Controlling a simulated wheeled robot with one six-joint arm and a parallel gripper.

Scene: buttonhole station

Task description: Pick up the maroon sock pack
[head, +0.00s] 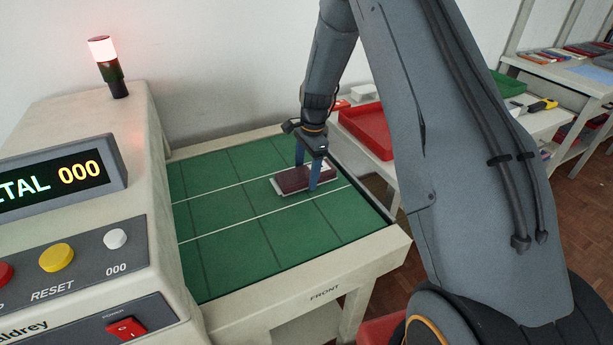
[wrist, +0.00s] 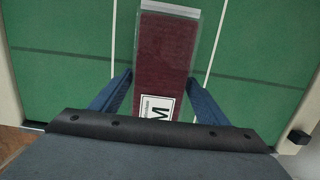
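The maroon sock pack (head: 293,180) lies flat on the green mat of the station in the head view. It is a flat, clear-wrapped pack with a white label marked M, seen in the wrist view (wrist: 165,60). My gripper (head: 307,176) points down over the pack with its two blue fingers apart. The end of the pack nearest my wrist is hidden behind the gripper body.
The green mat (head: 225,240) has white and dark lines and is otherwise bare. A machine (head: 75,200) with a display and buttons stands left. A red tray (head: 368,128) is just beyond the right side. A shelf bench (head: 570,80) stands further right.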

